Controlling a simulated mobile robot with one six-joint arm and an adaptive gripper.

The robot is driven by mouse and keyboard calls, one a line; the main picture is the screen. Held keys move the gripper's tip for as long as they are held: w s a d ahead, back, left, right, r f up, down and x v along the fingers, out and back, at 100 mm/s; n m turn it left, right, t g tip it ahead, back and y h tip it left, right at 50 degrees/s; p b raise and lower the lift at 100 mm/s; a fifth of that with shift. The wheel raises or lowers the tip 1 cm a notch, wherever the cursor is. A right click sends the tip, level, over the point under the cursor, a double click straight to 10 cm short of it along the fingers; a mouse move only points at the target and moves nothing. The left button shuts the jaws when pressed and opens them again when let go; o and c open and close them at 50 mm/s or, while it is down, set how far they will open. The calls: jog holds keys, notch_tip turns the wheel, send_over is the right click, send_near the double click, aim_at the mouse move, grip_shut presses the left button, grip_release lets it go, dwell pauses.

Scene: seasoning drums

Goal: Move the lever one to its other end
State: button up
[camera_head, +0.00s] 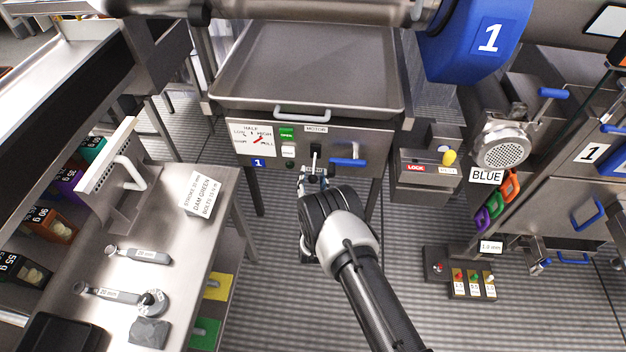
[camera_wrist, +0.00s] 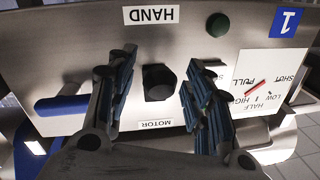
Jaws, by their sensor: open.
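The front panel (camera_head: 374,141) marked 1 sits under a steel tray. It carries a switch lever (camera_head: 315,156) below a MOTOR label and a blue handle (camera_head: 347,161) to its right. My gripper (camera_head: 314,173) is in front of the panel, at the low end of the switch lever. In the wrist view my open gripper (camera_wrist: 162,98) has a dark fingertip on each side of a dark knob-like part (camera_wrist: 158,82), between the HAND and MOTOR labels. I cannot tell whether the fingers touch it. The blue handle (camera_wrist: 62,105) is partly hidden at left.
A gauge plate (camera_head: 252,137) and green button (camera_head: 289,152) are left of the switch. A LOCK box (camera_head: 428,178) stands to the right. A steel table (camera_head: 170,222) with tools is at left.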

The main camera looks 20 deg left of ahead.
grip_shut()
dwell(0.6)
